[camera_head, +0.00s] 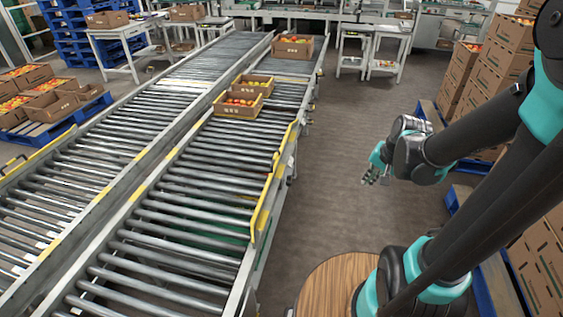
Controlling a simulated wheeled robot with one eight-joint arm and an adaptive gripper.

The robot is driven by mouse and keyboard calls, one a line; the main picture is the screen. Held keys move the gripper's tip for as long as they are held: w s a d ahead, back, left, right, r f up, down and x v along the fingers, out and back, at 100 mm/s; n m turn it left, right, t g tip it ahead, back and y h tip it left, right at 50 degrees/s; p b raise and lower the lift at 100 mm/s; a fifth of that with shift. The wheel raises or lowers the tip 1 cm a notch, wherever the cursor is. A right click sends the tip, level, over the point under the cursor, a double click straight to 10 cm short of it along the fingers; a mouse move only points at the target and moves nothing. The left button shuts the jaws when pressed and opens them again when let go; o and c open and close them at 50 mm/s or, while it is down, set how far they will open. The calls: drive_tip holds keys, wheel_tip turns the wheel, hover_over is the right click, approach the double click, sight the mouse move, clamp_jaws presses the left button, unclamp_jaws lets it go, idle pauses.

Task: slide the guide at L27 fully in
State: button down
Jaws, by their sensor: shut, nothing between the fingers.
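A yellow side guide (264,208) runs along the right edge of the near roller lane (170,245). It has bent ends, and a further yellow piece (287,142) stands just beyond it. No L27 label is readable, so I cannot tell which guide it names. Another yellow guide (38,158) lies along the far left edge of the left lane. My gripper (368,181) is small in view, to the right of the lanes over the floor. It is shut and empty, apart from the guides.
Cartons of tomatoes (238,104) sit on the right lane, with another carton (293,46) farther up. Stacked cartons (497,65) and blue pallets (432,115) stand at the right. A round wooden top (325,285) is at the bottom. The floor (335,130) between is clear.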

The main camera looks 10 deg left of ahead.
drive_tip(key=w+a+f+m+g+y, duration=0.1)
drive_tip(key=w+a+f+m+y, duration=0.1)
drive_tip(key=w+a+f+m, duration=0.2)
drive_tip(key=w+a+f+m+g+y, duration=0.1)
drive_tip(key=w+a+f+m+y, duration=0.2)
drive_tip(key=w+a, duration=0.7)
drive_tip(key=w+a+f+m+g+y, duration=0.1)
drive_tip(key=w+a+f+m+y, duration=0.2)
drive_tip(key=w+a+f+m, duration=0.3)
drive_tip(key=w+a+m, duration=0.1)
drive_tip(key=w, duration=0.4)
drive_tip(key=shift+w+f, duration=0.3)
drive_tip(key=shift+w, duration=0.1)
drive_tip(key=shift+a, duration=0.15)
drive_tip(key=shift+a+r+x, duration=0.3)
drive_tip(key=shift+r+x, duration=0.05)
drive_tip(key=shift+x, duration=1.75)
drive_tip(key=shift+a+r+x, duration=0.3)
drive_tip(key=shift+r+x, duration=0.1)
drive_tip(key=shift+x, duration=1.65)
drive_tip(key=shift+a+r+x, duration=0.3)
drive_tip(key=shift+r+x, duration=0.05)
drive_tip(key=shift+x, duration=1.75)
drive_tip(key=shift+s+r, duration=0.1)
